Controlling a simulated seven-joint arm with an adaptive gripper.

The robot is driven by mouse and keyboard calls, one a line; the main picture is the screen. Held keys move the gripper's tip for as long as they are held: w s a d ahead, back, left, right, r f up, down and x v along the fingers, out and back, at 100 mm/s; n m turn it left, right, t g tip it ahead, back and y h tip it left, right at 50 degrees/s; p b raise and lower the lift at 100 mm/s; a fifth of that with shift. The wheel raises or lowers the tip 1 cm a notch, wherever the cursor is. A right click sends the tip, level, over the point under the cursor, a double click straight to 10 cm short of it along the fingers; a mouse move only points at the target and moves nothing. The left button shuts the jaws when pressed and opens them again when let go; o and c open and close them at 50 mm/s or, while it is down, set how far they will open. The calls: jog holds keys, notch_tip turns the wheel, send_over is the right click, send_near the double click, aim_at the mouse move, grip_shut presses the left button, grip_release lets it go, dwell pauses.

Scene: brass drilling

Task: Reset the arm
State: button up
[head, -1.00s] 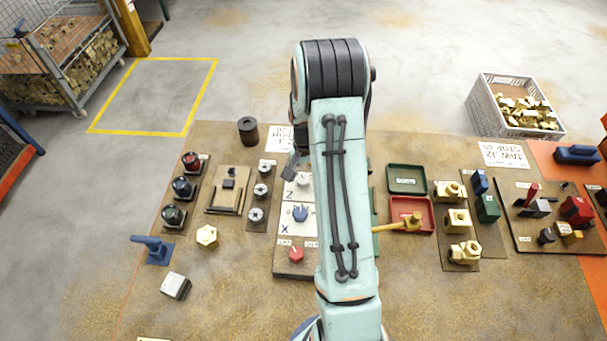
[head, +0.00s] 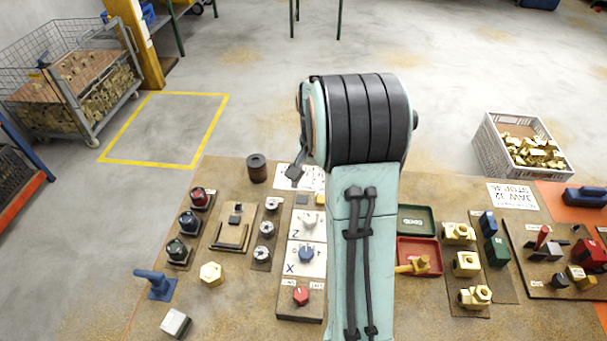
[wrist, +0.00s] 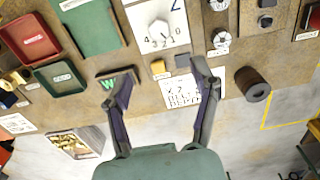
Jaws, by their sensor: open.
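My gripper (wrist: 158,82) is open and empty in the wrist view. Its two fingers are spread wide above the far edge of the table, over a white printed card (wrist: 185,92). A green block marked W (wrist: 112,78) lies beside the left finger, and a small yellow block (wrist: 158,67) shows between the fingers. In the head view my arm rises through the middle, and one dark fingertip (head: 295,172) shows left of it. The rest of the gripper is hidden behind the arm there.
A dark cylinder (head: 257,168) stands near the table's far edge. The dial panel (head: 304,258) lies left of my arm; green (head: 415,219) and red (head: 419,250) trays lie right. A crate of brass parts (head: 522,147) stands beyond the table. The yellow-marked floor area is clear.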

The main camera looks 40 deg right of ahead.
jog(key=shift+a, duration=0.1)
jog(key=w+a+r+n+t, duration=0.2)
jog(key=w+a+r, duration=0.1)
jog(key=a+r, duration=0.45)
jog(key=s+a+r+n+t, duration=0.1)
jog(key=s+a+r+n, duration=0.2)
jog(key=s+a+r, duration=0.45)
jog(key=s+a+f+n+g, duration=0.1)
jog(key=s+a+f+n, duration=0.1)
jog(key=s, duration=0.5)
jog(key=s+a+f+n+g, duration=0.2)
jog(key=s+a+f, duration=0.3)
jog(key=s, duration=0.3)
jog(key=shift+s+a+f+n+y, duration=0.15)
jog(key=shift+a+f+n+y, duration=0.1)
jog(key=shift+f+n+y, duration=0.25)
jog(key=shift+r, duration=0.1)
